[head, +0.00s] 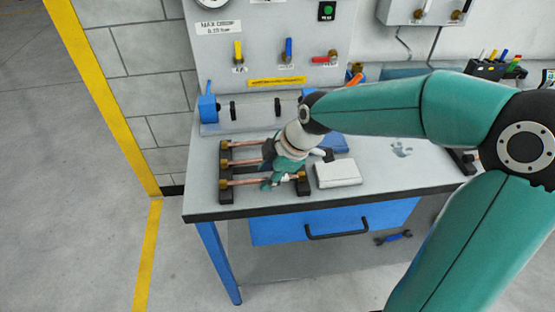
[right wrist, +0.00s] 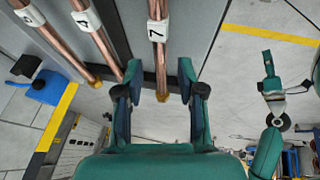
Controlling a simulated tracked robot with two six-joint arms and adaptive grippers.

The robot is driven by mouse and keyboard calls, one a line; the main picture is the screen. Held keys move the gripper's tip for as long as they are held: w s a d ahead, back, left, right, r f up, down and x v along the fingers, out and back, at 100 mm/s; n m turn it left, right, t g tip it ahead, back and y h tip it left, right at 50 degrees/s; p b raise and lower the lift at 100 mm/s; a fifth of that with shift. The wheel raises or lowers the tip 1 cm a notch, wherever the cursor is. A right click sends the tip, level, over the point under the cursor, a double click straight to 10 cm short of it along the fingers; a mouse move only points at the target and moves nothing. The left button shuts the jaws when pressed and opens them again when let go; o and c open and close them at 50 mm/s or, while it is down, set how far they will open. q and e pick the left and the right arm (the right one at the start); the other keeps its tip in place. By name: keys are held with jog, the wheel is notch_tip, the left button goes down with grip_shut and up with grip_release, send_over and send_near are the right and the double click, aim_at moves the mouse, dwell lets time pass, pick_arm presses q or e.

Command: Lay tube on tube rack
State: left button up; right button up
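Three copper tubes with brass ends lie side by side on the black tube rack (head: 226,195) on the bench, the front tube (head: 247,182) nearest the bench edge. In the right wrist view, white labels show on the tubes, and a tube marked 7 (right wrist: 157,50) runs toward my right gripper (right wrist: 158,78). The gripper's fingers are apart, one on each side of that tube near its brass end; I cannot see clear contact. In the head view, my right gripper (head: 270,182) points down over the rack and hides part of the tubes. My left gripper (right wrist: 268,62) appears small at right in the wrist view.
A white box (head: 338,173) sits just right of the rack, with a blue item (head: 334,144) behind it. The panel with valves (head: 239,52) rises behind.

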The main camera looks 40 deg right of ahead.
jog(key=v, duration=1.1)
jog(key=shift+f, duration=0.1)
